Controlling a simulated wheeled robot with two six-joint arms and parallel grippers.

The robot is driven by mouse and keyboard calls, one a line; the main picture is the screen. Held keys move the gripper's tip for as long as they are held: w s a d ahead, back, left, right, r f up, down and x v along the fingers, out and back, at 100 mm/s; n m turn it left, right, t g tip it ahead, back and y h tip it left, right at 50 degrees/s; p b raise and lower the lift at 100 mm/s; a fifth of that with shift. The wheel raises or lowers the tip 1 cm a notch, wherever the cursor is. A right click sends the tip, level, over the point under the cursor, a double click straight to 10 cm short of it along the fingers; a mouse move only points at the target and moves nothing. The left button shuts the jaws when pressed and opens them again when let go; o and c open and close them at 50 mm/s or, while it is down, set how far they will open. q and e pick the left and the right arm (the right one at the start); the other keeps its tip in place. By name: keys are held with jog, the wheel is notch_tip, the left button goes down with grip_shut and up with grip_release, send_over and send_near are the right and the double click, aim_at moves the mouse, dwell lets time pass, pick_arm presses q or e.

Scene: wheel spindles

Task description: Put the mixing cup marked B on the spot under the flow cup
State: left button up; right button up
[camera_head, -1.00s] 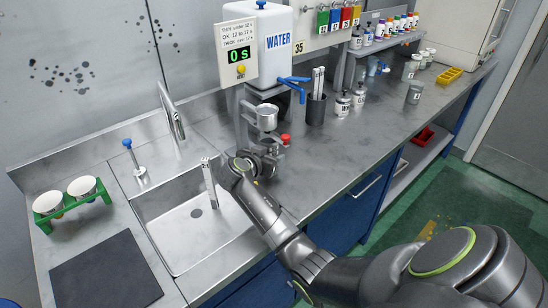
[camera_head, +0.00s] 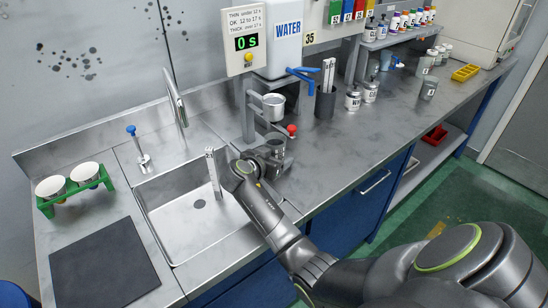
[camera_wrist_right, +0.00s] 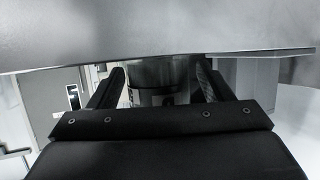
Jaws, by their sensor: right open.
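The metal flow cup (camera_head: 273,106) hangs in its stand below the timer display. My right gripper (camera_head: 272,160) is under the flow cup, low over the counter beside the sink. A grey cup (camera_head: 276,148) shows at its fingers, partly hidden by my wrist. In the right wrist view my gripper (camera_wrist_right: 162,88) is open, its two dark fingers apart. A grey cup with a dark band (camera_wrist_right: 152,97) stands between them, with a gap to the right finger. Its letter is not readable. My left gripper is out of view.
The sink (camera_head: 190,215) lies left. A holder with sticks (camera_head: 326,100) and lettered cups (camera_head: 353,100) stand further right. The counter front right of the stand is clear.

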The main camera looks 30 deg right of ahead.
jog(key=b+v, duration=0.1)
jog(key=v, duration=1.1)
jog(key=shift+b, duration=0.4)
jog(key=shift+r, duration=0.1)
